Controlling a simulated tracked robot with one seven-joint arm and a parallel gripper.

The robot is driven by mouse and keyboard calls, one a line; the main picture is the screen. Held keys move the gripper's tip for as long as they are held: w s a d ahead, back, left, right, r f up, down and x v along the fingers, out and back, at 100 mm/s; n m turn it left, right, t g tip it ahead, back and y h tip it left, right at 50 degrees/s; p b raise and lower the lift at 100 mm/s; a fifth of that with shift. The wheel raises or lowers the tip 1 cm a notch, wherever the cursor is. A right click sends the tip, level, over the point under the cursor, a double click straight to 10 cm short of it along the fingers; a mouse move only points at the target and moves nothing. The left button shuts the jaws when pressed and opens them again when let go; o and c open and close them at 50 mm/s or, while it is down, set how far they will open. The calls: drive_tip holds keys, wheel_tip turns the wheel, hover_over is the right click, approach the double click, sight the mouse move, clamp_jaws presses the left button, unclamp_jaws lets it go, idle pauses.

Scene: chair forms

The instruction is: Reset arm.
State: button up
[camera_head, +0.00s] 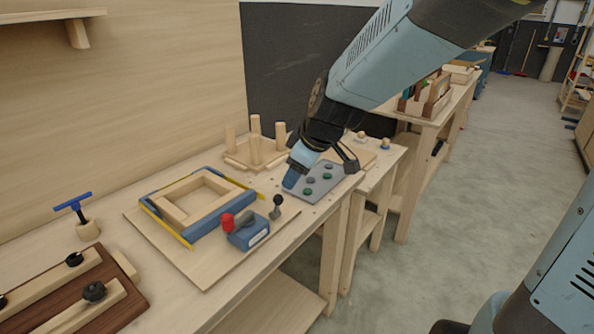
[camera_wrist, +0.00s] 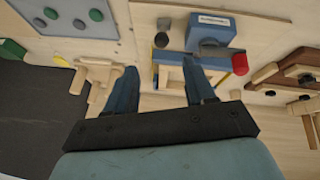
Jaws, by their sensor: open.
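My gripper (camera_head: 322,163) hangs over the right part of the workbench, above or just in front of a grey panel (camera_head: 321,188) with green and dark buttons. In the wrist view my gripper (camera_wrist: 165,88) shows two blue fingers spread apart with nothing between them. The grey panel also shows at the upper left of the wrist view (camera_wrist: 75,30). My arm reaches in from the upper right and hides part of the bench behind it.
A blue block with a red knob (camera_head: 247,232) and a clamped wooden frame (camera_head: 200,200) sit on a thin board. A wooden peg stand (camera_head: 254,152) stands behind. A blue T-handle tool (camera_head: 78,212) and a dark wood fixture (camera_head: 85,285) are left. The floor (camera_head: 470,170) at right is open.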

drive_tip(key=s+d+r+m+h, duration=0.1)
drive_tip(key=s+d+r+m, duration=0.2)
drive_tip(key=d, duration=0.5)
drive_tip(key=s+d+r+m+t+h, duration=0.1)
drive_tip(key=s+d+r+m, duration=0.2)
drive_tip(key=s+d+m, duration=0.2)
drive_tip(key=s+d+r+m+h, duration=0.2)
drive_tip(key=s+d+m, duration=0.3)
drive_tip(key=d, duration=0.6)
drive_tip(key=shift+s+r, duration=0.65)
drive_tip(key=shift+s, duration=0.1)
drive_tip(key=shift+s+d, duration=0.3)
drive_tip(key=shift+d, duration=0.15)
drive_tip(key=shift+c, duration=1)
